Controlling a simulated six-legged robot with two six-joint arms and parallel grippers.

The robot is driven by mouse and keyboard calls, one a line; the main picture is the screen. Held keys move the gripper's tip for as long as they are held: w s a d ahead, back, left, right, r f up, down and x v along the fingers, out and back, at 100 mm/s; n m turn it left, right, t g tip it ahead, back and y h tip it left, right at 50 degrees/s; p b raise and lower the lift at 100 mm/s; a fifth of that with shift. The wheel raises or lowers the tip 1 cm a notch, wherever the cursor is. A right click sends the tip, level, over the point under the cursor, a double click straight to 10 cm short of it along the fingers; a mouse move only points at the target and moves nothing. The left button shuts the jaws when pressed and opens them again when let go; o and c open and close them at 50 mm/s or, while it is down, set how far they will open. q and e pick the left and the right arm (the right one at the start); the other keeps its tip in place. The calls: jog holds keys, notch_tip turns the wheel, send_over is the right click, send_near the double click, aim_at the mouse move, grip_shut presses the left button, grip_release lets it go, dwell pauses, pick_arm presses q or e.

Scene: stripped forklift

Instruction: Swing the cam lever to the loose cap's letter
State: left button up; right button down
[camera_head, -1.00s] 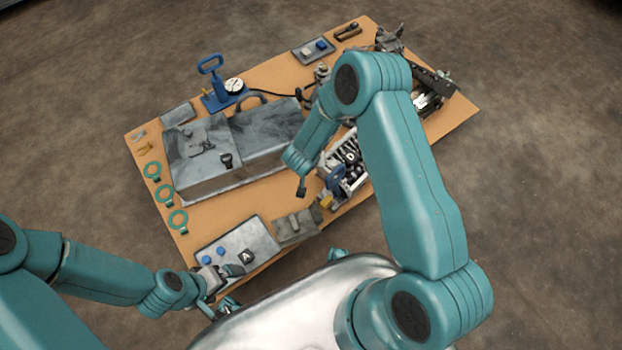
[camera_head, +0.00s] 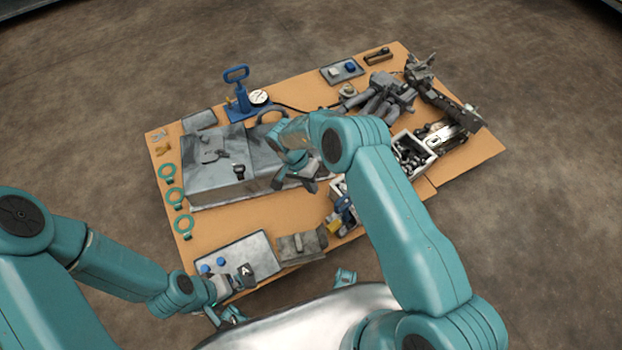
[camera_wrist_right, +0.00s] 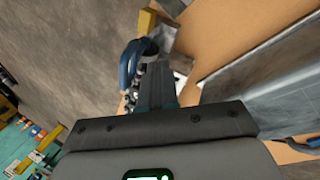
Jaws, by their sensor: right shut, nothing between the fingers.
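A dark cap marked A (camera_head: 246,270) lies at the right end of the pale tray (camera_head: 262,252) near the table's front edge. My left gripper (camera_head: 238,284) is beside or touching it; whether its jaws hold anything is too small to tell. My right gripper (camera_head: 309,184) is shut and empty, above the front right part of the grey metal box. Its shut fingers also show in the right wrist view (camera_wrist_right: 180,85), near a blue curved part (camera_wrist_right: 130,62). I cannot tell which part is the cam lever. A small dark fitting (camera_head: 238,172) sits on the box.
A blue hand pump (camera_head: 237,90) with a gauge stands behind the metal box (camera_head: 235,190). Several green rings (camera_head: 175,197) lie along the left edge. A grey block (camera_head: 302,246) stands right of the tray. A white-rimmed bin (camera_head: 431,158) and dark machine parts (camera_head: 384,98) fill the right side.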

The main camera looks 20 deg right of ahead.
jog(key=s+d+f, duration=0.4)
jog(key=shift+s+d+r+p, duration=0.2)
jog(key=shift+s+r+p, duration=0.05)
jog(key=shift+s+p, duration=0.05)
dwell(1.5)
